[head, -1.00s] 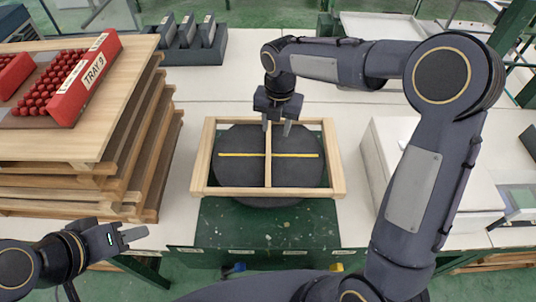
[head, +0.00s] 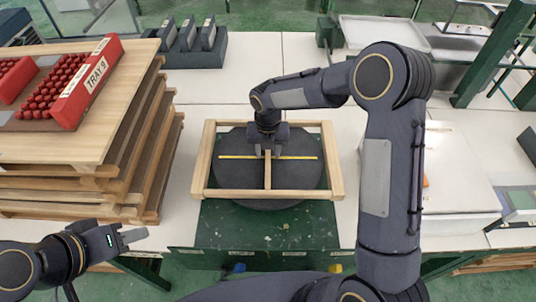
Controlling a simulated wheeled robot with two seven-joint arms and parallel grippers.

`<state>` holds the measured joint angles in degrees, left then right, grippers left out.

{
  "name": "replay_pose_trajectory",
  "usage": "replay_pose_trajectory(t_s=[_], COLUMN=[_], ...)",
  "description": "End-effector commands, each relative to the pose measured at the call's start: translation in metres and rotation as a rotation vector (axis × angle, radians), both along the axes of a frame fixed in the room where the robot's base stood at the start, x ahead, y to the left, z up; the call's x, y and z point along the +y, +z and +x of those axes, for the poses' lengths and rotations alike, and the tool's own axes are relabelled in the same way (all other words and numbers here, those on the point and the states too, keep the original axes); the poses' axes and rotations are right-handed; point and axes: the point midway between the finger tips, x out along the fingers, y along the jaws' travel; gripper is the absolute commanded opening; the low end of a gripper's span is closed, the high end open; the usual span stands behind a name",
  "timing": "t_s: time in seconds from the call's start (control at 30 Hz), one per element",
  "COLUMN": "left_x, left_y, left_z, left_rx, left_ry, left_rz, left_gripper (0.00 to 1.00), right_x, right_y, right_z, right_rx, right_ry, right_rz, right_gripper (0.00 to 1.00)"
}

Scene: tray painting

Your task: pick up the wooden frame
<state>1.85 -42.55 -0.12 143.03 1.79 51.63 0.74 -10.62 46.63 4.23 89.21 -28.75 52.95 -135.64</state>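The wooden frame (head: 210,150) lies over a round black turntable (head: 235,170) with a yellow line across it. The frame is a rectangle of pale wood with one middle bar running front to back. My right gripper (head: 268,152) points down over the far half of the middle bar, its fingers at the bar. Whether the fingers are closed on the bar is too small to tell. My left gripper (head: 130,237) is at the lower left, away from the frame, with a gap between its fingers and nothing in them.
A stack of wooden trays (head: 135,140) stands to the left, with a red box labelled TRAY 9 (head: 92,82) on top. A black rack (head: 205,55) is at the back. A white box (head: 460,180) stands right of the frame, behind my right arm.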

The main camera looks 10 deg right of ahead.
Motion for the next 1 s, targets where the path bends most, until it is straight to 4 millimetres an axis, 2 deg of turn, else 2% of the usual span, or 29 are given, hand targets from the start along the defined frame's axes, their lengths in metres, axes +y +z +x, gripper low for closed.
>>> replay_pose_trajectory(t_s=[0.1,0.4,0.8,1.0], left_x=[0.000,0.000,0.000,0.000], left_y=[0.000,0.000,0.001,0.013], left_z=[0.000,0.000,0.000,0.000], left_rx=[0.000,0.000,0.000,0.000], left_ry=[0.000,0.000,0.000,0.000], left_rz=[0.000,0.000,0.000,0.000], left_gripper=[0.36,0.36,0.36,0.36], right_x=[0.000,0.000,0.000,0.000], right_y=[0.000,0.001,0.003,0.018], right_z=[0.000,0.000,0.001,0.001], right_rx=[0.000,-0.001,-0.002,-0.004], right_ry=[-0.001,-0.001,-0.001,-0.001], right_rz=[0.000,0.001,0.002,0.002], right_gripper=[0.37,0.00,0.00,0.00])
